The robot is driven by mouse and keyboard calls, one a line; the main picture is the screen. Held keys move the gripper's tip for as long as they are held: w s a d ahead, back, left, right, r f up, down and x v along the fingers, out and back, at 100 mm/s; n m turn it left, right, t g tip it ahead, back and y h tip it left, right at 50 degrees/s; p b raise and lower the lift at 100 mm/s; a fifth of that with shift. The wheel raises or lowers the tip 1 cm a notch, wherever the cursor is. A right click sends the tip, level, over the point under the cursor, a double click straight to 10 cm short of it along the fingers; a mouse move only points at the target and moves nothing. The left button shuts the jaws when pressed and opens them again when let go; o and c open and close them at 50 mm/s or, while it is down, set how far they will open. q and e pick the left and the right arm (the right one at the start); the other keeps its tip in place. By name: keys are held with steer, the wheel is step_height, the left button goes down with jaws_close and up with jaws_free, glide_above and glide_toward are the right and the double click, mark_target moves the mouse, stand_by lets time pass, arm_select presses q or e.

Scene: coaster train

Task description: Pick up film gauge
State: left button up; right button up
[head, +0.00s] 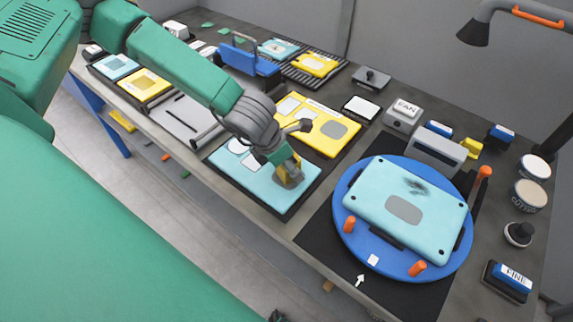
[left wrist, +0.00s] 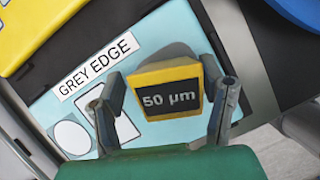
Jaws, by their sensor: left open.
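The film gauge is a small yellow block with a dark display reading "50 µm" (left wrist: 172,98). In the left wrist view it sits between the two fingers of my left gripper (left wrist: 166,110), with a visible gap at its left side. The right finger is close to it; I cannot tell if it touches. In the head view the gauge (head: 293,166) is on or just above a light blue panel (head: 248,178), partly hidden by my left gripper (head: 281,168). My left gripper is open around the gauge. My right gripper is not in view.
A blue turntable (head: 345,192) with orange pegs holds another light blue panel (head: 435,207) to the right. A yellow panel (head: 322,122) lies behind the gauge. A grey FAN box (head: 403,115), tins and a FINE block (head: 508,280) crowd the right side.

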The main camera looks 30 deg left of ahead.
arm_select(q)
steer(key=shift+w+f, duration=0.1)
steer(key=shift+f, duration=0.15)
steer(key=shift+d+r, duration=0.1)
steer(key=shift+d, duration=0.45)
steer(key=c, duration=0.5)
steer(key=shift+d+r, duration=0.1)
steer(key=shift+d, duration=0.05)
steer(key=c, duration=0.9)
jaws_close()
